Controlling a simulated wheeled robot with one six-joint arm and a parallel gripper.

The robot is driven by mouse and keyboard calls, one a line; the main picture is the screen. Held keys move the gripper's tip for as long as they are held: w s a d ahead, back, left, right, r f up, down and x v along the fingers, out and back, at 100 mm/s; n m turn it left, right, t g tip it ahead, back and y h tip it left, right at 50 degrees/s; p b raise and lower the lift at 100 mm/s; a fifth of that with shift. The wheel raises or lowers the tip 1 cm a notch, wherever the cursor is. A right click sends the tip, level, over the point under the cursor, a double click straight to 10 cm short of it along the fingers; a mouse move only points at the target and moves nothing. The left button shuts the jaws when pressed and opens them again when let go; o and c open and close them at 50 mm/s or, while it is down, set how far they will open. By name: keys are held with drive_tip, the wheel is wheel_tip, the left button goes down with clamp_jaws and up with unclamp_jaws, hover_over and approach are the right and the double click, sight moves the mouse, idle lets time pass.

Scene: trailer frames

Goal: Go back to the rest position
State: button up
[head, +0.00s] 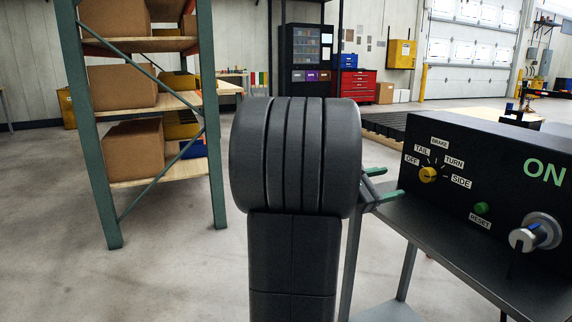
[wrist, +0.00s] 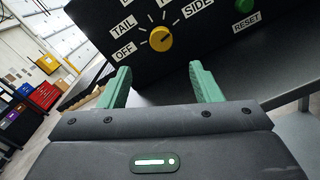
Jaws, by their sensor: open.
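My gripper (head: 384,183) reaches out to the right from behind my dark arm in the head view. Its two green fingers also show in the wrist view (wrist: 160,88), spread apart with nothing between them. They point at a black control box (head: 440,133) on a dark stand and appear apart from it. The box carries a yellow knob (head: 428,174) with labels OFF, TAIL, BRAKE, TURN and SIDE; the knob also shows in the wrist view (wrist: 160,39). A green RESET button (head: 481,208) and a silver key-like switch (head: 536,233) sit to its right, below the word ON.
A green-framed shelf (head: 92,130) with cardboard boxes stands at the left. A red tool cabinet (head: 353,84) and a dark vending cabinet (head: 306,54) stand at the back wall. The dark stand top (head: 440,225) lies under the box. The floor at the left front is clear.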

sight(424, 176)
drive_tip(key=x, duration=0.4)
drive_tip(key=b+x, duration=0.1)
drive_tip(key=x, duration=0.4)
drive_tip(key=b+x, duration=0.1)
drive_tip(key=x, duration=0.3)
drive_tip(key=shift+d+f, duration=0.25)
drive_tip(key=shift+d, duration=0.1)
drive_tip(key=shift+a+r+n, duration=0.15)
drive_tip(key=shift+a+n, duration=0.1)
drive_tip(key=shift+n, duration=0.55)
drive_tip(key=n, duration=0.4)
drive_tip(key=shift+n, duration=0.3)
drive_tip(key=n, duration=0.4)
drive_tip(key=shift+n, duration=0.4)
drive_tip(key=n+p, duration=0.3)
drive_tip(key=n, duration=0.1)
drive_tip(key=shift+r+n, duration=0.2)
drive_tip(key=shift+n, duration=0.2)
drive_tip(key=n+p, duration=0.2)
drive_tip(key=shift+n+p, duration=0.3)
drive_tip(key=shift+f+n+p, duration=0.2)
drive_tip(key=shift+n+p, duration=0.35)
drive_tip(key=shift+n, duration=0.25)
drive_tip(key=shift+a+f, duration=0.1)
